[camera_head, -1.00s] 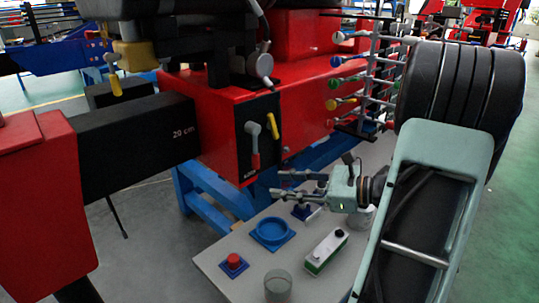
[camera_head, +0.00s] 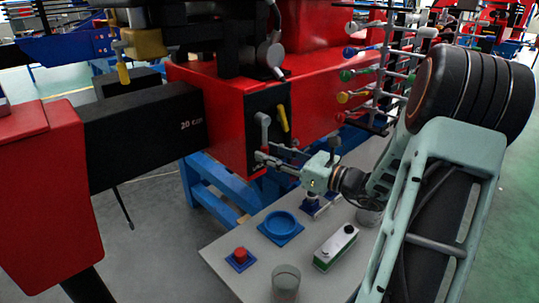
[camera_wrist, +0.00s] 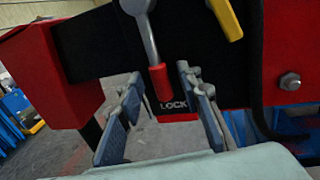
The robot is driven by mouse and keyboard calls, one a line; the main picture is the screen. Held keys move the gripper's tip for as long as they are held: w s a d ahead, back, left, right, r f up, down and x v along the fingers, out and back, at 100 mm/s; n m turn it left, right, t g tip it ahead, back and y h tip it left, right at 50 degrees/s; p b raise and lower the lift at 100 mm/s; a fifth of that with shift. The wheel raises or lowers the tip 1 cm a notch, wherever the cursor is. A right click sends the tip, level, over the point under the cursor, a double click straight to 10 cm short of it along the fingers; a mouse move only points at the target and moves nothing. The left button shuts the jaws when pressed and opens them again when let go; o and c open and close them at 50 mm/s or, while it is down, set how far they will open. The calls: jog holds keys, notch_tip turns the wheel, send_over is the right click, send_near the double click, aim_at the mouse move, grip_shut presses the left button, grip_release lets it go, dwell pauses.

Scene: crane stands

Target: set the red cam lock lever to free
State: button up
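The red cam lock lever (camera_wrist: 148,40) is a grey arm with a red tip that hangs down, slightly tilted, beside the white word LOCK on a black panel. My gripper (camera_wrist: 161,78) is open, with one blue-padded finger on each side of the red tip in the wrist view. I cannot tell whether a finger touches it. In the head view my gripper (camera_head: 262,160) is at the panel, at the lever's lower end.
A yellow lever (camera_head: 282,118) sits just right on the same panel. Below is a grey table (camera_head: 240,285) with a blue round dish (camera_head: 282,224), a red button (camera_head: 240,255), a green-white box (camera_head: 336,246) and a glass (camera_head: 286,282). A rack of coloured knobs (camera_head: 375,75) stands right.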

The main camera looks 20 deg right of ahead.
jog(key=shift+w+a, duration=0.15)
jog(key=shift+w, duration=0.15)
jog(key=shift+c, duration=0.7)
grip_shut()
